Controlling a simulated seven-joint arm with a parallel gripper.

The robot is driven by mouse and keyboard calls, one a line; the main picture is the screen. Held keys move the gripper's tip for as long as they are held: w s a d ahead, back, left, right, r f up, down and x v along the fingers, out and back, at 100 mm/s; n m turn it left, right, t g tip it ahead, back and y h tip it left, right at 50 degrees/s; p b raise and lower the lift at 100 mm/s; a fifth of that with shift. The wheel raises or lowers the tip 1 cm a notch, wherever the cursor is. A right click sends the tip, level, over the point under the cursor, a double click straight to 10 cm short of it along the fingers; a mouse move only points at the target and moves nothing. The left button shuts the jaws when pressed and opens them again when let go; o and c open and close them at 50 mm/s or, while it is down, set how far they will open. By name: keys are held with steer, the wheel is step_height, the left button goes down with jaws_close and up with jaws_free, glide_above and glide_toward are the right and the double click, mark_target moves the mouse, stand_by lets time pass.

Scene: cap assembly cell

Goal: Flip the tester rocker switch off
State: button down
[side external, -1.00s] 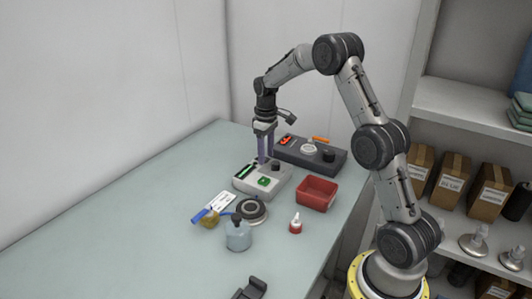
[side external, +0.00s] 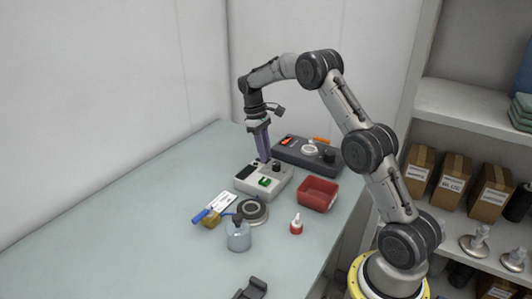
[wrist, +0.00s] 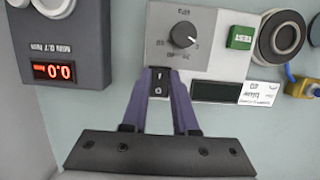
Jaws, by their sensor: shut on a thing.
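The tester (side external: 250,185) is a pale grey box on the bench. It has a black dial knob (side external: 276,165), a green TEST button (side external: 264,182) and a dark display, which also shows in the wrist view (wrist: 217,92). The black rocker switch (wrist: 159,84), marked I and O, sits beside the dial in the wrist view. My gripper (wrist: 161,72) has its two purple fingers close on either side of the switch, shut on it. In the side view my gripper (side external: 263,160) is tilted, its tips down at the tester; the switch is hidden there.
A dark grey unit (side external: 293,157) stands behind the tester, with a red 0.0 readout (wrist: 54,71). A red bin (side external: 318,195) is to the right.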

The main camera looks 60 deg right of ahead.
stand_by(0.4)
steer(key=c, duration=0.7)
jaws_free()
steer(key=shift+r, duration=0.1)
steer(key=v, duration=1.3)
steer(key=shift+w+r, duration=0.3)
steer(key=shift+w, duration=0.05)
